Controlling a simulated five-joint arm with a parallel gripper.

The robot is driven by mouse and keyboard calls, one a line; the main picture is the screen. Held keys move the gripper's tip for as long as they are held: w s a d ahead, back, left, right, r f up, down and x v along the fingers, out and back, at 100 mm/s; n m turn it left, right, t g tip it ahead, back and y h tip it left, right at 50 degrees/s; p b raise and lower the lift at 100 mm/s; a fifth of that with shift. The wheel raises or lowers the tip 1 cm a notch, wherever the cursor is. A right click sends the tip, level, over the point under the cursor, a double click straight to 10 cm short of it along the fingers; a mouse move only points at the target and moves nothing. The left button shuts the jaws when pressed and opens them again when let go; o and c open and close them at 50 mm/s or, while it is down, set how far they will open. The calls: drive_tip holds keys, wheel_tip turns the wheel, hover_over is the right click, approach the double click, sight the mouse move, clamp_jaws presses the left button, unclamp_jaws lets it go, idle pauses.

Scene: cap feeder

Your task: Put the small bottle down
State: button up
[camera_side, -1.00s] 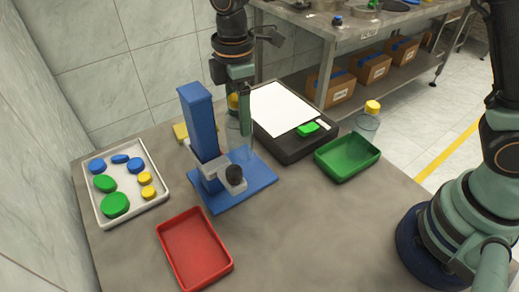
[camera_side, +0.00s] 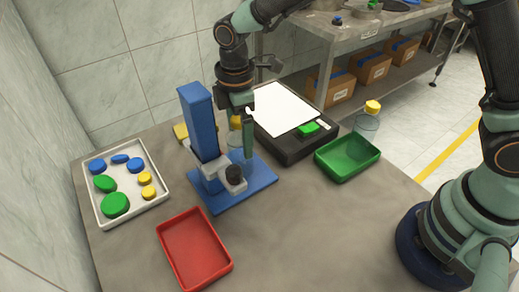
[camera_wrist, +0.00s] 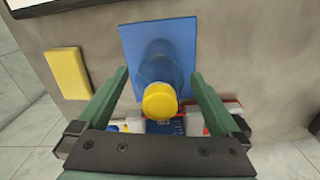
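In the wrist view the bottle's yellow cap (camera_wrist: 160,101) is between the two green fingers of my gripper (camera_wrist: 160,74). A narrow gap shows between each fingertip and the bottle, so my gripper looks slightly open around it. In the side view my gripper (camera_side: 247,135) points down at the bottle.
A white tray (camera_side: 130,211) of caps is left, a red tray (camera_side: 226,273) in front, and a green tray (camera_side: 349,178) right. A larger clear bottle (camera_side: 367,124) stands behind the green tray. A dark stand (camera_side: 290,151) with a white sheet is behind the gripper.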

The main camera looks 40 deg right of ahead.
wheel_tip(320, 180, up, 12)
drive_tip(key=shift+f, duration=0.1)
drive_tip(key=shift+d+r, duration=0.1)
drive_tip(key=shift+r, duration=0.2)
drive_tip(key=s+d+m+t, duration=0.2)
drive_tip(key=s+d+m, duration=0.1)
drive_tip(key=d+m, duration=0.2)
drive_tip(key=s+d+r+m+t, duration=0.1)
drive_tip(key=s+d+m, duration=0.3)
drive_tip(key=d, duration=0.5)
drive_tip(key=s+d+r+m+t, duration=0.1)
drive_tip(key=s+d+m+t, duration=0.1)
drive_tip(key=s+d+m, duration=0.2)
drive_tip(key=d+m, duration=0.2)
drive_tip(key=d, duration=0.1)
drive_tip(key=shift+s+r+m+t, duration=0.15)
drive_tip(key=shift+s+m+t, duration=0.15)
drive_tip(key=shift+m, duration=0.1)
